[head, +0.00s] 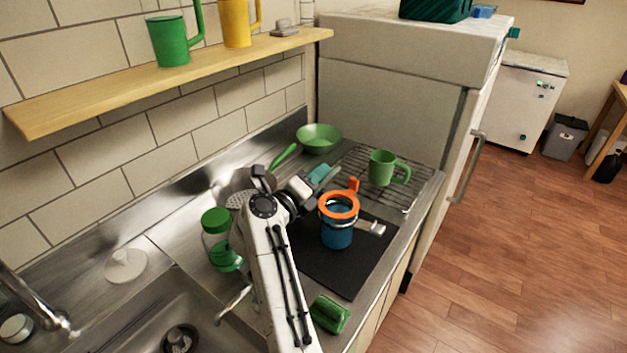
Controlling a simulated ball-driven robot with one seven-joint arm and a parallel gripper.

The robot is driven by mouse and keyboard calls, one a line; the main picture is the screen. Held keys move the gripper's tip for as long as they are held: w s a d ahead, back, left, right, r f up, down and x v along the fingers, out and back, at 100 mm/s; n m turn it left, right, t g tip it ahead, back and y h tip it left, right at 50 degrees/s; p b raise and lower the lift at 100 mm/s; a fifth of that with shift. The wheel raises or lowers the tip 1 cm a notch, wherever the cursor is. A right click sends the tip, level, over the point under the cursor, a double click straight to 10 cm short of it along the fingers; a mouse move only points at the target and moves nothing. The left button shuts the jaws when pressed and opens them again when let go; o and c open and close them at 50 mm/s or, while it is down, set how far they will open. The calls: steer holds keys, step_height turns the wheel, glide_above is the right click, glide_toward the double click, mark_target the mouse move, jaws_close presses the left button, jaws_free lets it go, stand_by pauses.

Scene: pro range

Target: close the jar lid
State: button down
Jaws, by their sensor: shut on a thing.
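A blue jar (337,236) stands upright on the black mat in the head view. An orange ring-shaped lid (339,205) with an upright tab at its back sits at its top, and a silvery band shows just below. Whether the lid is seated cannot be told. My gripper (318,200) reaches in from the left beside the ring and appears shut on the orange lid. The fingertips are small and hard to make out. A clear jar with a green lid (215,219) stands left of my arm, which partly hides it.
The black mat (345,278) has a silvery utensil (372,228) on it. A green mug (382,168) stands on the wire rack behind. A green bowl (318,138) is at the back, a green block (329,313) at the front. The sink (130,325) is at lower left.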

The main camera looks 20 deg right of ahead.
mark_target(328, 184)
steer(key=m+b, duration=0.1)
steer(key=s+d+m, duration=0.1)
steer(key=shift+s+f+m+b, duration=0.15)
steer(key=shift+f+m+b, duration=0.2)
steer(key=shift+m, duration=0.05)
steer(key=m, duration=0.1)
steer(key=m+b, duration=0.1)
steer(key=s+b, duration=0.1)
steer(key=shift+d+f+m, duration=0.3)
steer(key=shift+m, duration=0.1)
steer(key=m+b, duration=0.1)
steer(key=b, duration=0.1)
steer(key=s+f+m+b, duration=0.1)
steer(key=m+b, duration=0.1)
steer(key=d+m+b, duration=0.1)
steer(key=b, duration=0.1)
steer(key=shift+s+d+f+m, duration=0.1)
steer(key=shift+s+f+m, duration=0.15)
steer(key=shift+m, duration=0.15)
steer(key=shift+s+d+m+b, duration=0.15)
steer(key=shift+s+m+b, duration=0.1)
steer(key=shift+m+b, duration=0.8)
steer(key=c, duration=1.1)
jaws_free()
steer(key=b+v, duration=0.1)
steer(key=v, duration=0.9)
steer(key=shift+s+a+b, duration=0.2)
steer(key=shift+a+b, duration=0.1)
steer(key=shift+a, duration=0.05)
